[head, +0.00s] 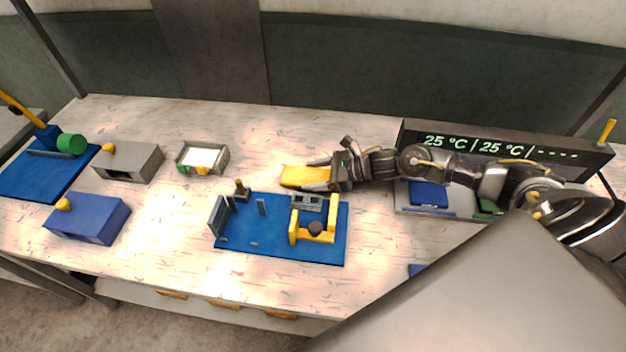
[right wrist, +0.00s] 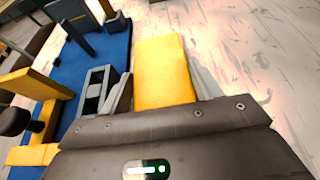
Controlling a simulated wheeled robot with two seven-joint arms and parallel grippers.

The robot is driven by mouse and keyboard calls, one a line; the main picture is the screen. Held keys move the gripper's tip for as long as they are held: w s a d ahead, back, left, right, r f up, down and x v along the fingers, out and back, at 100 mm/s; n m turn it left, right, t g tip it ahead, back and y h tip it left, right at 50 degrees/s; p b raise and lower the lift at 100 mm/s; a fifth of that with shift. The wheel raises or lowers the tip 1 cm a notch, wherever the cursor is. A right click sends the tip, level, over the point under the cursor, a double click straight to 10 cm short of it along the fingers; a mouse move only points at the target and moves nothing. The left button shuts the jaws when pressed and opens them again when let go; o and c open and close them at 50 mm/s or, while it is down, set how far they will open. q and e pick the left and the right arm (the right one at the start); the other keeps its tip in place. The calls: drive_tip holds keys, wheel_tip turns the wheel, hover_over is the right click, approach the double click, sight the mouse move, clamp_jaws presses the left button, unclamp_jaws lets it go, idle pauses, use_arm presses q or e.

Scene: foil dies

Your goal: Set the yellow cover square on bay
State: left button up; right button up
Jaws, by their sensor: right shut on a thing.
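The yellow cover (head: 305,175) is a flat yellow block held in my right gripper (head: 322,177), which is shut on it. In the right wrist view the cover (right wrist: 163,72) sticks out from between the fingers. It is behind the back edge of the blue base plate (head: 270,243), apart from the fixtures on it. A grey bay (head: 306,202) with dark openings stands at the plate's back right; it also shows in the right wrist view (right wrist: 95,92), left of the cover. Which part the task calls the bay is not certain. My left gripper is not in view.
A yellow clamp frame with a dark knob (head: 315,228) stands at the front right of the plate. Grey uprights (head: 217,218) stand at its left. A small tray (head: 203,158), a grey box (head: 128,162) and a blue box (head: 88,218) stand further left. A display (head: 500,148) is at the back right.

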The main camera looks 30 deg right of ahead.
drive_tip(key=s+a+r+b, duration=0.5)
drive_tip(key=s+a+r, duration=0.1)
drive_tip(key=s+r, duration=0.5)
drive_tip(key=shift+s+a+r, duration=0.15)
drive_tip(key=shift+s+r, duration=0.1)
drive_tip(key=shift+s, duration=0.5)
drive_tip(key=w+f, duration=0.1)
drive_tip(key=w, duration=0.1)
drive_tip(key=w+d+f, duration=0.1)
drive_tip(key=w+f, duration=0.1)
drive_tip(key=shift+w+d, duration=0.15)
drive_tip(key=shift+d, duration=0.05)
drive_tip(key=shift+a+f+g, duration=0.1)
drive_tip(key=shift+g, duration=0.2)
